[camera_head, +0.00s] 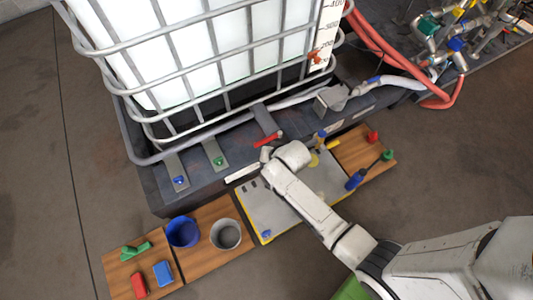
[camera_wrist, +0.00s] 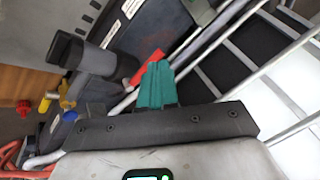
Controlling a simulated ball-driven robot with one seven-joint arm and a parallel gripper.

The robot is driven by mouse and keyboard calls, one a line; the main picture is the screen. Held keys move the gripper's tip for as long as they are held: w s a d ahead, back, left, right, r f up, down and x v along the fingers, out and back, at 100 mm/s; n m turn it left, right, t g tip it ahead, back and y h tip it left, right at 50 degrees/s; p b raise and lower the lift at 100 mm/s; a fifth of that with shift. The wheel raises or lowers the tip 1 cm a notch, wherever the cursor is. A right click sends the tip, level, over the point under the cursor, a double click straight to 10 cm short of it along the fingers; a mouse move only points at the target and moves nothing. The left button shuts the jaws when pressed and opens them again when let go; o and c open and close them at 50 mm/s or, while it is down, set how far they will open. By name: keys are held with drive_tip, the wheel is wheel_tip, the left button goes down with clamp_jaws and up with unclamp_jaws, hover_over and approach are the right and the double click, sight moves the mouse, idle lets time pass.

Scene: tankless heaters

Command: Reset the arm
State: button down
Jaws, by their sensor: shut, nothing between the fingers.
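My gripper (camera_wrist: 156,84) shows in the wrist view as teal fingers pressed together, shut and empty. A red handle (camera_wrist: 148,66) is just behind the fingertips there; I cannot tell whether they touch. In the head view my white arm reaches from the lower right over the grey board (camera_head: 262,213) to the front of the tank base. The red handle (camera_head: 268,139) shows there beside the arm's end. The fingers are not clear in that view.
A caged white tank (camera_head: 215,50) stands on a dark base (camera_head: 150,190) behind the arm. Wooden boards carry a blue bucket (camera_head: 183,232), a grey bucket (camera_head: 226,235) and small coloured items. Red hoses (camera_head: 430,100) and pipework stand at right. Floor at left is clear.

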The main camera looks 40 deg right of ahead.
idle(0.4)
drive_tip(key=s+a+r+n+g+p, duration=0.2)
drive_tip(key=s+r+n+g+p, duration=0.3)
drive_tip(key=s+r, duration=1.6)
wheel_tip(320, 180, up, 2)
drive_tip(key=n+p, duration=0.2)
drive_tip(key=n, duration=0.2)
drive_tip(key=shift+n+g, duration=0.4)
drive_tip(key=shift+s+d, duration=0.1)
